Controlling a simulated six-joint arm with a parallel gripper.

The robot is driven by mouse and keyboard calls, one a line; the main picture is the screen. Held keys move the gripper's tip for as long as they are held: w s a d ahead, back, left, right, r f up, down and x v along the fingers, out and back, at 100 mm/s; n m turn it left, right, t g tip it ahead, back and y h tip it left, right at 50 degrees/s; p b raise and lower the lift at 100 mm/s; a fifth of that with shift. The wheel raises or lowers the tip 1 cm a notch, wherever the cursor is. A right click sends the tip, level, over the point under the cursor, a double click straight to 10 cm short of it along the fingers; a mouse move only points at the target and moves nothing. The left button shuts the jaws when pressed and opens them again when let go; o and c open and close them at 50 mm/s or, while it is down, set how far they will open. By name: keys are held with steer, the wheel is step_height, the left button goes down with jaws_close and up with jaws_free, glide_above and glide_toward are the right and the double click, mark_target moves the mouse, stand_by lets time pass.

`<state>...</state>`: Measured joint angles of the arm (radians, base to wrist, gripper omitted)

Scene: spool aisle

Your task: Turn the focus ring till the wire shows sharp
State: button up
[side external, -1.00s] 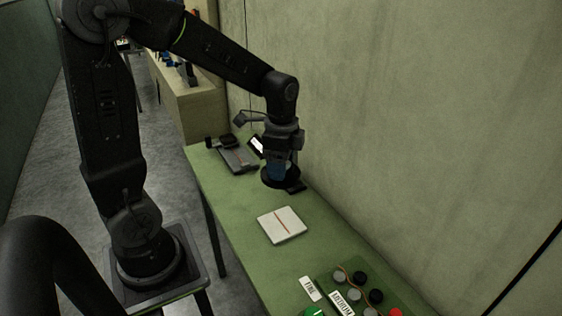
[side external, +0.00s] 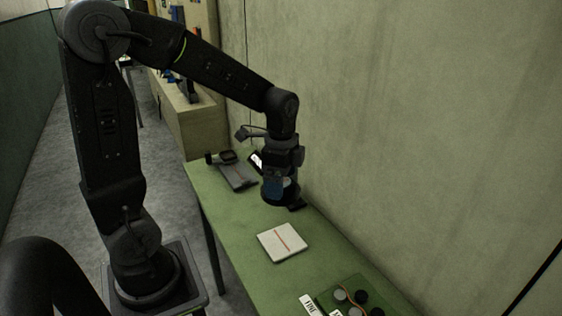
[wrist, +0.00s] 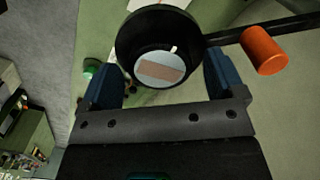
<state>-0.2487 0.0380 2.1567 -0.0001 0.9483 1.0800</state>
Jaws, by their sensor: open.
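My gripper (side external: 280,190) is low over the green table. In the wrist view its two blue fingers (wrist: 162,75) are apart, one on each side of a black round ring (wrist: 128,48). Whether either finger touches the ring cannot be told. Inside the ring is a pale disc with a wide, blurred brownish band (wrist: 160,72); a small white mark shows on the ring's dark inner edge. In the side view my gripper mostly hides the ring. A small lit screen (side external: 257,160) stands just behind my gripper, its content too small to read.
An orange cylinder (wrist: 264,50) on a dark bar sits right of the ring. A white tile with a reddish line (side external: 283,242) lies in front on the table. A grey device (side external: 237,175) is behind left, a green tray with knobs (side external: 365,292) at the front. The wall is close on the right.

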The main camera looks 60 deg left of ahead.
step_height(320, 180, up, 14)
steer(key=shift+f, duration=0.25)
stand_by(0.3)
steer(key=s+d+f+n+t, duration=0.2)
steer(key=s+d+n, duration=0.2)
steer(key=s, duration=0.1)
steer(key=s+d+f+n+t, duration=0.2)
steer(key=s+d+n+t, duration=0.1)
steer(key=s+d+n, duration=0.1)
steer(key=s+n, duration=0.1)
steer(key=s, duration=0.1)
steer(key=shift+s+f+n+t, duration=0.3)
